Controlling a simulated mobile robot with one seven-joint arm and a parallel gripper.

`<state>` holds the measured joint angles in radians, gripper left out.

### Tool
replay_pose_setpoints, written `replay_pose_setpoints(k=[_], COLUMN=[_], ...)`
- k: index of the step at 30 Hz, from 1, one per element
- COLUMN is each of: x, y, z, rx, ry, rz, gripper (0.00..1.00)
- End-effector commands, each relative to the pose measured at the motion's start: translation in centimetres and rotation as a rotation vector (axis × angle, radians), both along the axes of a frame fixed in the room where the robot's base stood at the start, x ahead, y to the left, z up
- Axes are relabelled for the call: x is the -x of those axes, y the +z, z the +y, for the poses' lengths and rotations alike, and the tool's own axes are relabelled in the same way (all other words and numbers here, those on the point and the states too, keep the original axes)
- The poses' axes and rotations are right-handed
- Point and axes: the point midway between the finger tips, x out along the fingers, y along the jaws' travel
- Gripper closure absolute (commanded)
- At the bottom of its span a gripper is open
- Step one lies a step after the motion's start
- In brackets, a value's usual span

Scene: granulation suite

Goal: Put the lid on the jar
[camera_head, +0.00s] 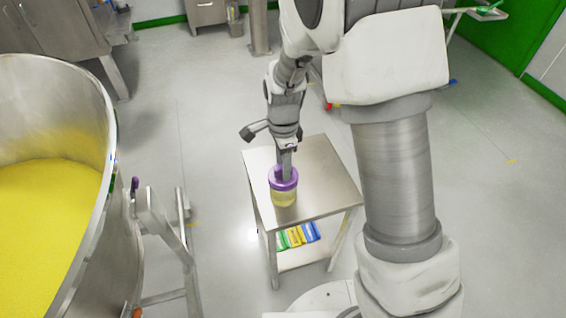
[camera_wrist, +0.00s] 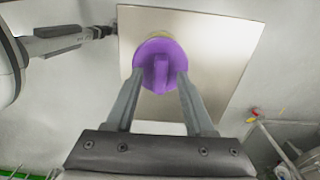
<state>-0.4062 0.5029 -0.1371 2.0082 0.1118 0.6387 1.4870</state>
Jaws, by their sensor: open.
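A clear jar with pale yellow contents (camera_head: 283,198) stands upright on a small steel table (camera_head: 325,185). A purple lid (camera_head: 284,184) sits over the jar's mouth; whether it is seated fully I cannot tell. The purple lid, with a raised grip bar across its top, also shows in the wrist view (camera_wrist: 150,48), where it hides nearly all of the jar. My gripper (camera_head: 286,176) points down just above the lid. In the wrist view my gripper (camera_wrist: 154,80) is open, with its two fingers spread on either side of the lid's grip bar.
Blue, yellow and green packs (camera_head: 298,236) lie on the table's lower shelf. A large steel vessel of yellow powder (camera_head: 108,130) stands at the left, with a metal frame (camera_head: 165,235) beside it. The tabletop right of the jar is clear.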

Motion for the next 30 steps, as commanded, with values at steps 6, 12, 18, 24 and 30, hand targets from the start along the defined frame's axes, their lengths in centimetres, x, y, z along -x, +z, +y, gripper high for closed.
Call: replay_pose_setpoints(k=[6,12,18,24,30], x=[-0.1,-0.1,-0.1,-0.1,0.0], y=[3.6,8.7,13.3,16.2,17.2], z=[0.1,0.0,0.0,0.0,0.0], rx=[-0.002,-0.002,-0.002,-0.001,0.001], ry=[0.001,0.001,0.000,0.001,0.001], rz=[-0.006,-0.007,-0.006,-0.003,-0.001], gripper=[0.46,0.46,0.46,0.46,0.46])
